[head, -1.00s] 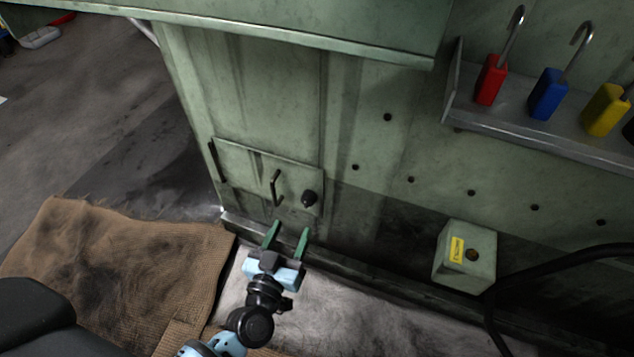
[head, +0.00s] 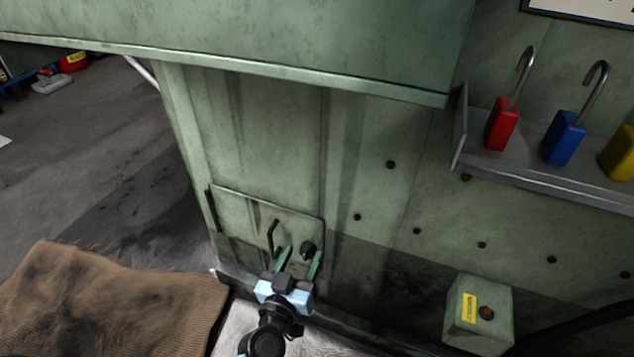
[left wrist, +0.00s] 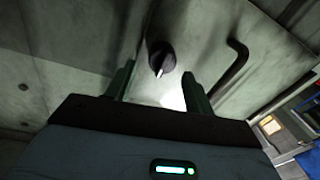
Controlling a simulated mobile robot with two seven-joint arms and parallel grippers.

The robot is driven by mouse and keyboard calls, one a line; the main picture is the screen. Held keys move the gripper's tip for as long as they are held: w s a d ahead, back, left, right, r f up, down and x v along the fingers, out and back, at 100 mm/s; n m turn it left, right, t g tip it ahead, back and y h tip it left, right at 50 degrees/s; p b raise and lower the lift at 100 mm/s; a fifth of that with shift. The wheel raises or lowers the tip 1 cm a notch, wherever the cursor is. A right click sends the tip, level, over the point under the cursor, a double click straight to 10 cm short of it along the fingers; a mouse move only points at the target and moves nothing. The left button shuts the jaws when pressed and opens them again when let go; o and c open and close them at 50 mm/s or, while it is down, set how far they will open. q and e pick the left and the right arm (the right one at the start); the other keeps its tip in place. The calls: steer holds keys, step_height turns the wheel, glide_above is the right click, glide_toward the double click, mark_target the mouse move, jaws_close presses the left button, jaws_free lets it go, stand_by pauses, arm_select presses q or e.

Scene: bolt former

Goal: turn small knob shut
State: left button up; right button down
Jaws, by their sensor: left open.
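The small black knob (head: 308,250) sits on a green hatch panel (head: 240,212) low on the machine's side. In the left wrist view the knob (left wrist: 162,61) is dark and round with a pale pointer mark. My left gripper (head: 299,256) is open, its green fingers pointing at the panel. In the left wrist view its fingertips (left wrist: 158,75) stand one on each side of the knob, with a gap on both sides; whether they reach its depth I cannot tell. My right gripper is not in view.
A bent black handle (head: 271,238) is on the panel just left of the knob. A green box with a yellow label (head: 478,312) is at lower right. Padlocks (head: 503,124) stand on a shelf at right. A brown mat (head: 110,305) lies on the floor.

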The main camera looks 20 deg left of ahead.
arm_select(q)
steer(key=shift+w, duration=0.25)
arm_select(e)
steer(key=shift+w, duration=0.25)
arm_select(q)
steer(key=shift+c, duration=1)
steer(key=c, duration=0.7)
steer(key=shift+c, duration=0.5)
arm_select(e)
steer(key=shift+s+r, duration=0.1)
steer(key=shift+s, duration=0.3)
